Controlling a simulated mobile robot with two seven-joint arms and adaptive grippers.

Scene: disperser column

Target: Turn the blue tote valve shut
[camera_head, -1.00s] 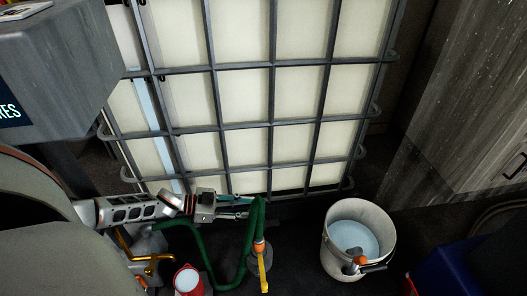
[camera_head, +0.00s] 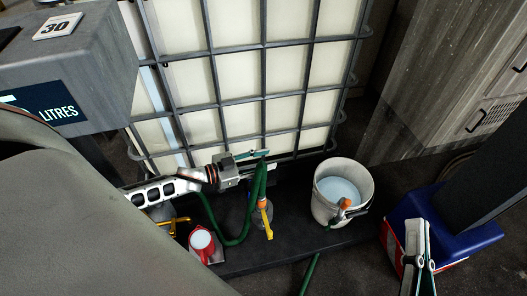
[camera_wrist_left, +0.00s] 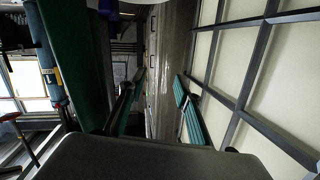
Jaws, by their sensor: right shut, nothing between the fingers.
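The tote is a pale container in a grey cage (camera_head: 235,88). A yellow handle (camera_head: 265,220) with an orange collar hangs by the green hose (camera_head: 240,237) at the tote's foot; I cannot tell whether it is the blue tote valve or how it is set. My left gripper (camera_head: 258,166) is beside the cage front, by the upper hose, above the yellow handle. In the left wrist view its fingers (camera_wrist_left: 160,100) stand apart with nothing seen between them, and the hose (camera_wrist_left: 70,60) passes outside the left finger. My right gripper (camera_head: 420,225) is shut and empty at lower right.
A white bucket (camera_head: 324,208) of pale blue liquid with an orange fitting (camera_head: 345,203) stands right of the handle. A red jug (camera_head: 201,241) stands at left near other yellow pipework (camera_head: 172,222). A blue box (camera_head: 400,212) is at right. A grey litre-marked hopper (camera_head: 85,75) is upper left.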

